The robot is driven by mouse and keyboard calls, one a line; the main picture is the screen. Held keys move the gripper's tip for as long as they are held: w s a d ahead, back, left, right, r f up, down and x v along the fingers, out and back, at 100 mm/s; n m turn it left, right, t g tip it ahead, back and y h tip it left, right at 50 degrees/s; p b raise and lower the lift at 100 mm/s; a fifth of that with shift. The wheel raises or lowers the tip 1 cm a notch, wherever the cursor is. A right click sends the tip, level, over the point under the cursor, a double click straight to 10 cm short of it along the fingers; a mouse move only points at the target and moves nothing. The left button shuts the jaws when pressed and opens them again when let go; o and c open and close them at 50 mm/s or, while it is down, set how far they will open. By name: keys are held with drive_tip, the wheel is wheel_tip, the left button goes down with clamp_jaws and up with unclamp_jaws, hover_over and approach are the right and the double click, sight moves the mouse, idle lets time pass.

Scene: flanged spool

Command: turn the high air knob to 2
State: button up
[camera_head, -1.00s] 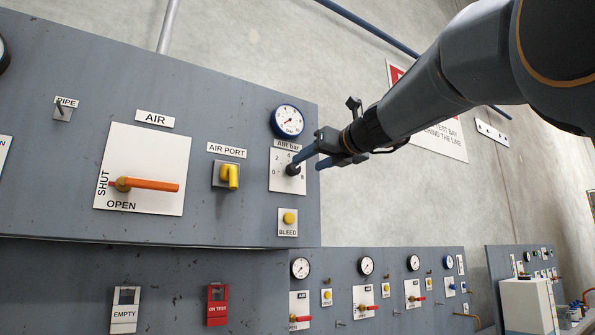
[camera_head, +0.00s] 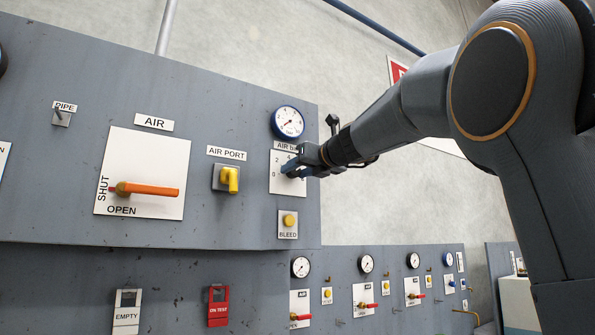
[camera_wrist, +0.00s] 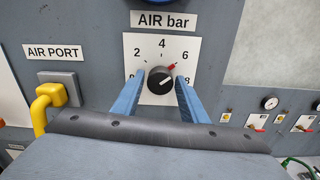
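The AIR bar knob (camera_wrist: 159,83) is black and round, on a white dial plate (camera_wrist: 194,48) marked with numbers including 2, 4 and 6. In the head view the plate (camera_head: 275,183) is on the upper panel and the fingers hide the knob. My gripper (camera_wrist: 160,77) is open, with one blue finger to the left and one to the right of the knob; whether they touch it is unclear. It also shows in the head view (camera_head: 289,168).
A blue-rimmed gauge (camera_head: 288,122) sits above the dial and a yellow BLEED button (camera_head: 288,220) below. The yellow AIR PORT handle (camera_head: 231,179) sticks out to the left, also seen in the wrist view (camera_wrist: 43,107). Farther left is the orange AIR lever (camera_head: 150,186).

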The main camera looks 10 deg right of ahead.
drive_tip(key=c, duration=0.7)
drive_tip(key=shift+n, duration=0.3)
drive_tip(key=n+b, duration=0.1)
drive_tip(key=n, duration=0.2)
drive_tip(key=shift+f+b, duration=0.1)
drive_tip(key=shift+b, duration=0.3)
drive_tip(key=n+b, duration=0.2)
drive_tip(key=n, duration=0.3)
drive_tip(key=n+b, duration=0.3)
drive_tip(key=n, duration=0.2)
drive_tip(key=n+b, duration=0.3)
drive_tip(key=n, duration=0.3)
